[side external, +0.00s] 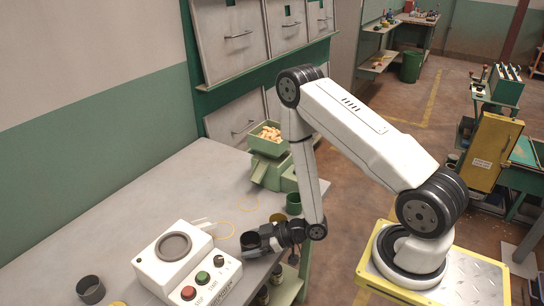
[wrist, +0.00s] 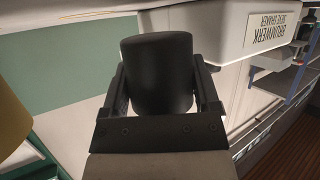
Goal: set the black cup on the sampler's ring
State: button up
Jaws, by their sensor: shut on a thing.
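My gripper (side external: 262,239) is shut on a black cup (side external: 250,241), low near the bench's front edge, just right of a white control box. In the wrist view the black cup (wrist: 157,75) fills the space between the two fingers of my gripper (wrist: 158,85). I cannot tell whether its base touches the bench. A green machine (side external: 270,170), with a hopper of tan nuts on top, stands at the back of the bench. Which machine is the sampler is unclear.
The white box (side external: 152,262) has a round grey ring on top and red and green buttons; a label shows in the wrist view (wrist: 272,32). A dark grey cup (side external: 90,289) stands at front left. A green cup (side external: 293,204) stands near the right edge. The bench's back left is clear.

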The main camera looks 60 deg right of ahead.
jog(key=shift+f, duration=1)
jog(key=shift+f, duration=0.2)
jog(key=o, duration=1.2)
jog(key=shift+c, duration=0.2)
jog(key=v, duration=0.8)
jog(key=shift+f, duration=0.1)
